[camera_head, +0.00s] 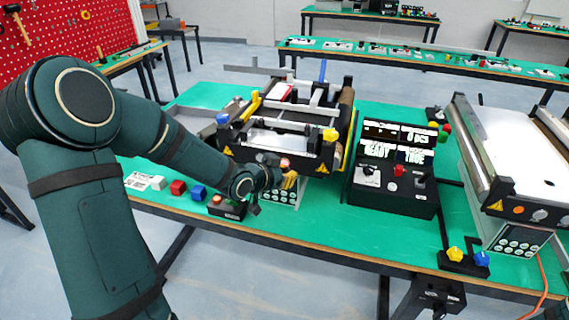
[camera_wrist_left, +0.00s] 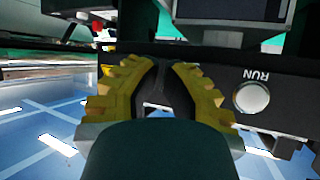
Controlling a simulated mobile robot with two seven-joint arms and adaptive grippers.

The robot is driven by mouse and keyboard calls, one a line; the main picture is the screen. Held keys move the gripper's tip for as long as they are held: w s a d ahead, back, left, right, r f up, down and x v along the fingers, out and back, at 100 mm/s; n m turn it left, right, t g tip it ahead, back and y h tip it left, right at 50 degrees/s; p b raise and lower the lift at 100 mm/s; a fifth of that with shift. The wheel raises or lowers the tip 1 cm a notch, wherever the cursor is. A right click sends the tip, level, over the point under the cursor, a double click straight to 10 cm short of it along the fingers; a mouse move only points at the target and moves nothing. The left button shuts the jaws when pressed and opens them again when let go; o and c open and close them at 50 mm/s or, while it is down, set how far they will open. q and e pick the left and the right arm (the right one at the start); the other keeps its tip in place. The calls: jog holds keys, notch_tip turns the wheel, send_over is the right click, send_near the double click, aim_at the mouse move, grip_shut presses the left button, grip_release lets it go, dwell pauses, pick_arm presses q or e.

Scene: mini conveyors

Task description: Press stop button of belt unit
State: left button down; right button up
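The central belt unit (camera_head: 322,150) stands on the green table, with black ends, a dark roller and yellow warning triangles. An orange-red button (camera_head: 284,163) shows at its front, right by my left gripper (camera_head: 289,181); its label is not readable. In the left wrist view my left gripper (camera_wrist_left: 163,75) has yellow ribbed fingers drawn together, with nothing seen between them. It is in front of the dark front panel. A round white button (camera_wrist_left: 251,97) marked RUN is on that panel, right of the fingers. The fingers hide part of the panel, and contact cannot be told. My right gripper is not seen.
A black control box (camera_head: 395,180) with a lit display stands right of the unit. A second belt unit (camera_head: 510,150) is at the right. A small black button box (camera_head: 228,208) and red and blue blocks (camera_head: 178,187) lie near the table's front edge.

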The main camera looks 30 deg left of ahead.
pick_arm(q)
jog(key=shift+s, duration=0.25)
jog(key=s, duration=0.2)
jog(key=s+d, duration=0.1)
jog(key=s, duration=0.1)
jog(key=shift+s+d, duration=0.1)
jog(key=shift+s, duration=0.25)
dwell(0.8)
jog(key=s+d+f+n+g+h, duration=0.2)
jog(key=s+d+f+n+g, duration=0.15)
jog(key=d+f, duration=0.85)
jog(key=s+d+f+g, duration=0.7)
jog(key=s+d+f, duration=0.1)
jog(key=s+f, duration=0.4)
jog(key=shift+s+d+f+n, duration=0.15)
jog(key=shift+s+f+n, duration=0.2)
jog(key=shift+f, duration=0.25)
